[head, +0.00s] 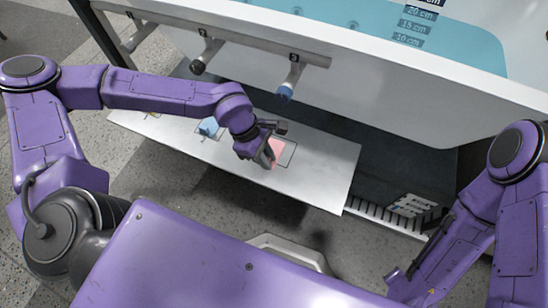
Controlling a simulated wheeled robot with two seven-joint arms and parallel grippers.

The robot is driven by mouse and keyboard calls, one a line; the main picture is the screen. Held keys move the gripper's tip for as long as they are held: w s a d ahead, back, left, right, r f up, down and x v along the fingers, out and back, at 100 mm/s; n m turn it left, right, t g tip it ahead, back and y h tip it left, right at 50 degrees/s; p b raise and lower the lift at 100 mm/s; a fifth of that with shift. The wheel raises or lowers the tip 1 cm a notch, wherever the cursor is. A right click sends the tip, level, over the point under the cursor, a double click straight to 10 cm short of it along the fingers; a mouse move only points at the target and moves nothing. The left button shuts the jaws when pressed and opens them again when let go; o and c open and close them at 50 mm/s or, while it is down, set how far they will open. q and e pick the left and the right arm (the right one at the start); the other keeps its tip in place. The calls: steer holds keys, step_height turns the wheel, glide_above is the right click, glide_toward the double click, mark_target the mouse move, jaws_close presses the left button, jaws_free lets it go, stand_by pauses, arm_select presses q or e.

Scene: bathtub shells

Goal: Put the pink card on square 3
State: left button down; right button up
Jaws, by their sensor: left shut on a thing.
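The pink card (277,152) is at my left gripper (271,160), over or on an outlined square (289,150) toward the right part of the white board (325,172). The left gripper is shut on the card, and its fingers and wrist hide part of it. I cannot tell whether the card touches the board. The square's number is not readable. A blue piece (208,127) lies on another outlined square further left on the board. My right arm comes in at the right edge; its gripper (396,284) is low in the picture, far from the board, and its fingers are unclear.
Behind the board stands a white tub (390,95) with teal water and depth marks. Numbered pegs stick out from a rail above the board, one with a blue tip (285,92) and one with a black tip (198,67). The board's right end is clear.

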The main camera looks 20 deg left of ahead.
mark_target(274, 149)
arm_select(q)
steer(key=w, duration=0.4)
steer(key=shift+b, duration=0.3)
steer(key=shift+w+f+b, duration=0.25)
steer(key=shift+f, duration=0.3)
steer(key=shift+w+f+b, duration=0.2)
steer(key=shift+w+f, duration=0.05)
steer(key=shift+f, duration=1)
steer(key=f+b, duration=0.1)
steer(key=f, duration=0.1)
steer(key=f+b, duration=0.1)
steer(key=shift+w+f, duration=0.2)
steer(key=shift+f, duration=0.2)
steer(key=shift+r, duration=0.2)
steer(key=c, duration=1.1)
jaws_free()
steer(key=shift+o, duration=0.2)
